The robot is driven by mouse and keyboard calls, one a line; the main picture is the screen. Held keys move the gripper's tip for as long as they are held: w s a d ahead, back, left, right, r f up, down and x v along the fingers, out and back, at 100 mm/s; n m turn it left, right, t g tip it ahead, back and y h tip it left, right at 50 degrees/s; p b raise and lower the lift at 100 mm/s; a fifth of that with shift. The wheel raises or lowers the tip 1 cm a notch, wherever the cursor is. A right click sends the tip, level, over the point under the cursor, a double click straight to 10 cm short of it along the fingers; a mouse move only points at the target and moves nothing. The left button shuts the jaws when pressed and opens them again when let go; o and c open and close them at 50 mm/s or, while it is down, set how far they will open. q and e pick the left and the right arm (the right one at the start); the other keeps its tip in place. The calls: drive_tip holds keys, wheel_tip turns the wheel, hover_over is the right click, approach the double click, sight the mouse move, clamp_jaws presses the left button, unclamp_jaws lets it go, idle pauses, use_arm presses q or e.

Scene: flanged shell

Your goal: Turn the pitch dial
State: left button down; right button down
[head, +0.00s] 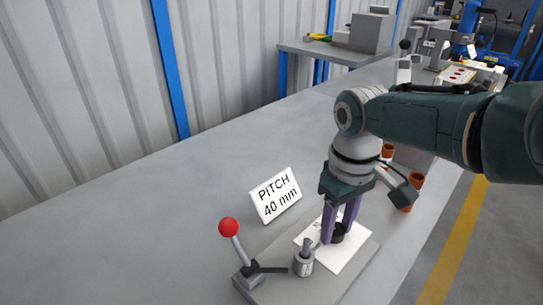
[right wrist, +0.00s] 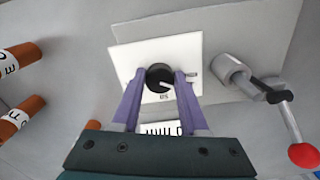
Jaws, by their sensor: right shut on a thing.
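The pitch dial is a black round knob (right wrist: 159,78) on a white square plate (right wrist: 190,50). In the head view the knob (head: 338,236) shows low between the fingers, on the white plate (head: 350,252). My right gripper (right wrist: 160,82) has its two purple fingers on either side of the knob, shut on it. In the head view the right gripper (head: 337,232) points down at the plate. A white card reading "PITCH 40 mm" (head: 275,195) stands behind the plate. Small marks on the plate are partly hidden by the fingers. My left gripper does not show.
A lever with a red ball (head: 229,227) and a metal cylinder (head: 304,262) stand on the grey base beside the plate. The table to the left of the card is clear.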

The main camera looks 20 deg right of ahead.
sight(337, 230)
drive_tip(key=shift+c, duration=2.2)
unclamp_jaws()
wheel_tip(337, 230, up, 10)
drive_tip(key=p, duration=0.6)
drive_tip(key=shift+p, duration=0.3)
